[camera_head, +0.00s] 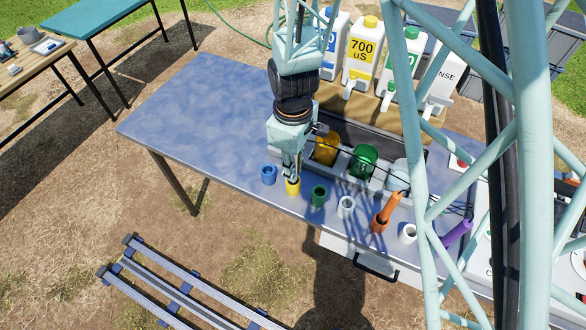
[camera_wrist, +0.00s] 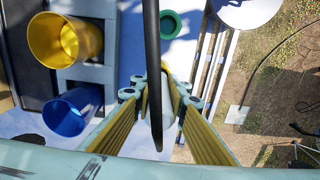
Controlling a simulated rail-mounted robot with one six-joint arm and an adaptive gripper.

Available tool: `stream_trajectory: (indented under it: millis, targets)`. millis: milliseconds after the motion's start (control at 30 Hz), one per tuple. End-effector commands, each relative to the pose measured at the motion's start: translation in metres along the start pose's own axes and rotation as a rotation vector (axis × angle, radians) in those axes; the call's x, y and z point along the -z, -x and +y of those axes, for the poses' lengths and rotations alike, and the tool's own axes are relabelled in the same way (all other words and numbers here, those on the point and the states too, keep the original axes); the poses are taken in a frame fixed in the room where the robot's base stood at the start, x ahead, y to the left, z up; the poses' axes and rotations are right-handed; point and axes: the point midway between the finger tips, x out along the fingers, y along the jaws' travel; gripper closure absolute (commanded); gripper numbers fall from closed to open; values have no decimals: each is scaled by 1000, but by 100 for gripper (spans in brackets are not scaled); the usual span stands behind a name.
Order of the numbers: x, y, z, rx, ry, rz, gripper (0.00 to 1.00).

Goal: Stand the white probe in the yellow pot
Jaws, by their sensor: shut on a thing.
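My gripper (camera_head: 291,172) points down right over the small yellow pot (camera_head: 293,187) near the table's front edge. In the wrist view its padded fingers (camera_wrist: 160,99) are closed on the white probe (camera_wrist: 158,112), with a dark cable crossing in front. A sliver of the yellow pot (camera_wrist: 175,84) shows just behind the probe and fingertips. The probe's lower end is hidden, so I cannot tell whether it is inside the pot or above it.
A blue pot (camera_head: 268,175) and green pot (camera_head: 319,196) flank the yellow one. An orange probe (camera_head: 389,209) stands in a pot farther right. Behind is a rack with a yellow cup (camera_head: 326,148) and green cup (camera_head: 363,161). The table's left side is clear.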

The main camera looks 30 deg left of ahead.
Motion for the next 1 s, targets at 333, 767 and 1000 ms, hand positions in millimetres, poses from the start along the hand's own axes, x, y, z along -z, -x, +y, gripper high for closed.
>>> stream_trajectory:
  millis: [333, 767, 1000]
  targets:
    - [0, -3, 0, 0, 0, 0, 97]
    - [0, -3, 0, 0, 0, 0, 73]
    - [0, 0, 0, 0, 0, 0, 73]
